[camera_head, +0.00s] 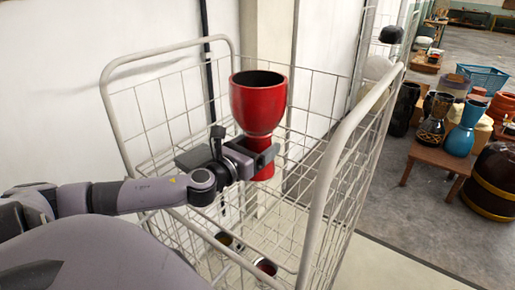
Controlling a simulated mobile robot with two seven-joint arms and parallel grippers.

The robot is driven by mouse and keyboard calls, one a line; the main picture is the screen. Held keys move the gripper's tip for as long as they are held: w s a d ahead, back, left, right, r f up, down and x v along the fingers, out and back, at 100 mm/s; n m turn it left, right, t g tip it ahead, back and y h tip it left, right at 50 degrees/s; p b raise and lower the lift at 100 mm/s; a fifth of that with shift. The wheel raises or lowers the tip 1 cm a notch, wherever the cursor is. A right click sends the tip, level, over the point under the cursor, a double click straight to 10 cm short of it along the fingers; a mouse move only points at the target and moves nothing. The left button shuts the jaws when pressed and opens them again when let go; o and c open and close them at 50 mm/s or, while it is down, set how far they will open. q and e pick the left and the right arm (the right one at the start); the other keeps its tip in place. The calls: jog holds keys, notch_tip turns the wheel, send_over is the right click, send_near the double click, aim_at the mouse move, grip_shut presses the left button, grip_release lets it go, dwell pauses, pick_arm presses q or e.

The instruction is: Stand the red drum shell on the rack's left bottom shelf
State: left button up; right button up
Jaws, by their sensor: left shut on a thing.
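The red drum shell (258,103) is goblet-shaped, with a wide open bowl at the top and a narrow waist. It is upright in the head view, in front of the rack's wire back. My left gripper (264,157) is shut on its narrow waist, with the drum's lower part showing below the fingers. The rack (226,45) is a pale wire cage with tall rounded side frames. Its lower shelves show only in part behind my arm and the wires. My right gripper is not in view.
Two small round open-topped things (265,267) sit low in the rack. At right, a wooden table (441,160) bears a patterned drum (431,128) and a blue drum (463,132). A large brown drum (492,185) stands beside it. Bare floor (400,222) lies right of the rack.

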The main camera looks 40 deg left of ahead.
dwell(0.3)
pick_arm(q)
jog(key=o, duration=1.4)
jog(key=shift+f, duration=0.1)
jog(key=shift+s+d, duration=0.2)
jog(key=shift+s, duration=1.25)
jog(key=shift+s+d, duration=0.2)
jog(key=shift+s, duration=1.4)
jog(key=shift+s+d+p, duration=0.15)
jog(key=shift+s+p, duration=0.2)
jog(key=shift+s, duration=1.05)
jog(key=shift+s+d+p, duration=0.15)
jog(key=shift+s+p, duration=0.2)
jog(key=shift+s, duration=1.2)
